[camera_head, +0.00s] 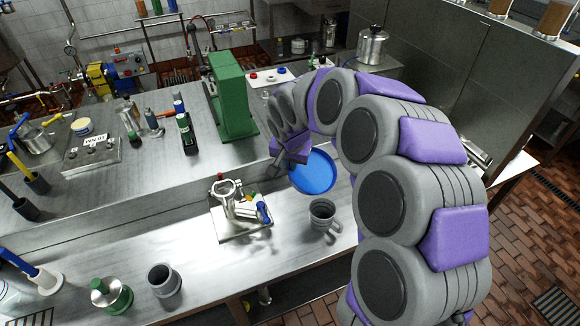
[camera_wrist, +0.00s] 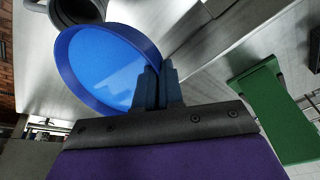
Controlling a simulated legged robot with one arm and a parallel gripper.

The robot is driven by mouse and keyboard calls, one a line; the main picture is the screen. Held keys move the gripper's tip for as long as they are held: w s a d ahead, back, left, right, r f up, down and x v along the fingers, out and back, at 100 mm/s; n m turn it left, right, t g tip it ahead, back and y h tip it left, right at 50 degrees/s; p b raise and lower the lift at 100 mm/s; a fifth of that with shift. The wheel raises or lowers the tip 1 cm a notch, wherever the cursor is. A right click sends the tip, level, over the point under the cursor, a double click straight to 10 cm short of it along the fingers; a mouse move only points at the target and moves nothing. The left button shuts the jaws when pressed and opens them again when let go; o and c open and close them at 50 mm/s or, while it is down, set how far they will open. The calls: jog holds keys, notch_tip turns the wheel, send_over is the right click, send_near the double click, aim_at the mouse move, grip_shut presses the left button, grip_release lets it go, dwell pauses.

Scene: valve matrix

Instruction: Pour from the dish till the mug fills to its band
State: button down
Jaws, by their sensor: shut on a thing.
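A round, shallow blue dish (camera_head: 314,173) is held above the metal counter, with its rim between the fingers of my gripper (camera_wrist: 158,88). In the wrist view the dish (camera_wrist: 104,68) shows a pale glossy patch inside; I cannot tell how much liquid it holds. A grey mug (camera_head: 322,217) with a handle stands upright on the counter, just below the dish in the head view. The mug (camera_wrist: 76,12) is cut off at the top left of the wrist view. Its fill level and band are not clear. No stream shows between dish and mug.
A metal valve fitting (camera_head: 235,204) on a plate stands left of the mug. A tall green block (camera_head: 232,95) stands on the raised counter behind. The counter's front edge is close to the mug.

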jog(key=shift+s+a+r+t+b, duration=0.3)
jog(key=shift+t+b, duration=0.2)
jog(key=shift+b, duration=0.2)
jog(key=shift+d+r+t+y+b, duration=0.3)
jog(key=shift+d+r+y+b, duration=0.05)
jog(key=shift+d+y+b, duration=0.05)
jog(key=shift+a, duration=0.2)
